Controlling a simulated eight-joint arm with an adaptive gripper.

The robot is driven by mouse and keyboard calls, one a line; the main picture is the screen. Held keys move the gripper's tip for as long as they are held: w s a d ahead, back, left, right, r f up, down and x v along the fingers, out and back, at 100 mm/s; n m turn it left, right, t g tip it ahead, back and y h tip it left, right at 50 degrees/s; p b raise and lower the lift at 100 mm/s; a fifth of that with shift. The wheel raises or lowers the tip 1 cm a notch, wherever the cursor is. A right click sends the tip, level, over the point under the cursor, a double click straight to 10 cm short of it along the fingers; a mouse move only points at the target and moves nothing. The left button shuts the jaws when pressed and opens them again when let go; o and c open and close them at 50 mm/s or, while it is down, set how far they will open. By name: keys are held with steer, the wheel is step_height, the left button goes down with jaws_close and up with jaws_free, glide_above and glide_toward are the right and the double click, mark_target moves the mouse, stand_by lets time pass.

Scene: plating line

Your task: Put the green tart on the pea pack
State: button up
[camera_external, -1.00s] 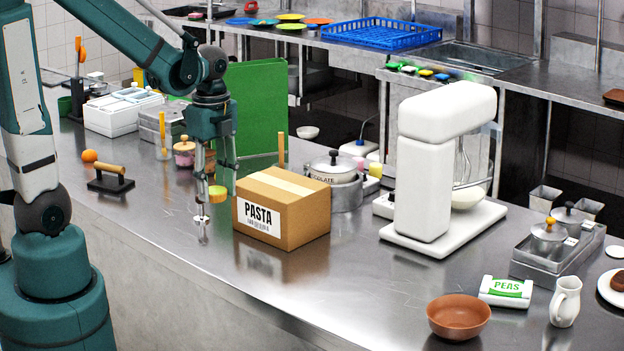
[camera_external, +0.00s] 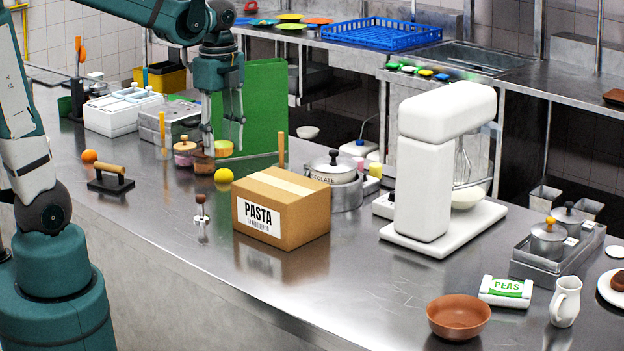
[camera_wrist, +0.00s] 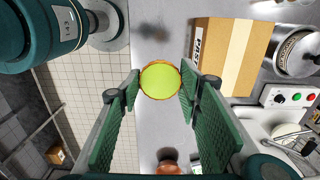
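The green tart (camera_wrist: 160,81) has a yellow-green top and an orange-brown rim. In the wrist view it sits between the fingertips of my gripper (camera_wrist: 160,88), which touch it on both sides. In the external view my gripper (camera_external: 224,135) holds the tart (camera_external: 223,148) above the counter, left of the pasta box and in front of the green board. The pea pack (camera_external: 506,291), white with a green PEAS label, lies flat at the right front of the counter. Its top is bare. It is far to the right of my gripper.
The pasta box (camera_external: 281,208) and the white stand mixer (camera_external: 440,170) stand between my gripper and the pea pack. A brown bowl (camera_external: 458,316) and a white jug (camera_external: 565,301) flank the pack. A yellow ball (camera_external: 223,175) and small brown-knobbed tool (camera_external: 200,198) are near my gripper.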

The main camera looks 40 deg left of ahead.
steer(key=w+d+r+p, duration=0.2)
steer(key=w+d+r, duration=0.1)
steer(key=w+d, duration=0.8)
steer(key=w+d+r+p, duration=0.1)
steer(key=w+d+r, duration=0.2)
steer(key=w+d, duration=0.75)
steer(key=p, duration=0.4)
glide_above(507, 286)
step_height(507, 286, down, 7)
step_height(507, 286, down, 11)
steer(key=shift+r, duration=0.15)
steer(key=shift+f, duration=3.15)
